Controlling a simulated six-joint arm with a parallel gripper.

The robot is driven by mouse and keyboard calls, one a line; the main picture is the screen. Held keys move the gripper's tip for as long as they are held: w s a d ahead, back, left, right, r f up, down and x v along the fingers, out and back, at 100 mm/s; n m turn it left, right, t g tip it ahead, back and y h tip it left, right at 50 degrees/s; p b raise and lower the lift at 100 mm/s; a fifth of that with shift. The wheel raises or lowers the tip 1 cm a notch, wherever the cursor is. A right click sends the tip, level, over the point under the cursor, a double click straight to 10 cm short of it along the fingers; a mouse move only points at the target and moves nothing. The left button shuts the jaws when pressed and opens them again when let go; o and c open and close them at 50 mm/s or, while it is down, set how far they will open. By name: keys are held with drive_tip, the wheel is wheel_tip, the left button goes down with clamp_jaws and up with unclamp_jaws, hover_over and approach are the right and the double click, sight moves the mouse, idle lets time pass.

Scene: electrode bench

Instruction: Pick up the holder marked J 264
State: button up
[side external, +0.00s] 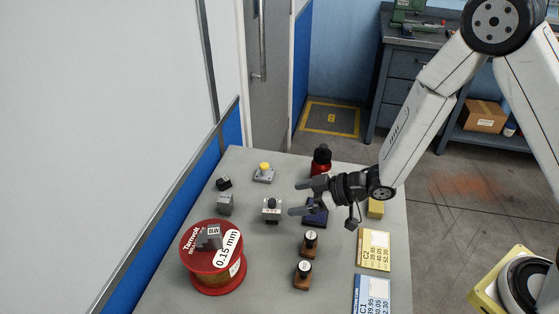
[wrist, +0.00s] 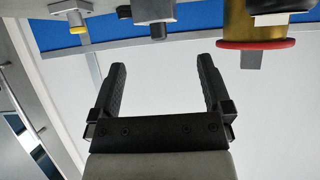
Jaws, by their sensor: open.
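No marking reading J 264 is legible in either view, so I cannot tell which thing is that holder. Two brown blocks with black knobs (side external: 310,241) (side external: 304,272) stand nearer. My gripper is open and empty, its fingers pointing left; they show apart in the wrist view (wrist: 162,62).
A grey base with a yellow knob (side external: 264,174) and a dark red bottle (side external: 321,160) stand farther back. A dark blue thing (side external: 316,212) lies under my gripper. Yellow (side external: 373,250) and blue (side external: 371,295) cards lie at right. A white wall panel (side external: 100,130) borders the table's left.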

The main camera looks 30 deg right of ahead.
sight(276, 203)
drive_tip(key=shift+x, duration=1.3)
drive_tip(key=shift+a, duration=0.1)
drive_tip(key=shift+x, duration=2.55)
drive_tip(key=shift+r, duration=0.1)
clamp_jaws()
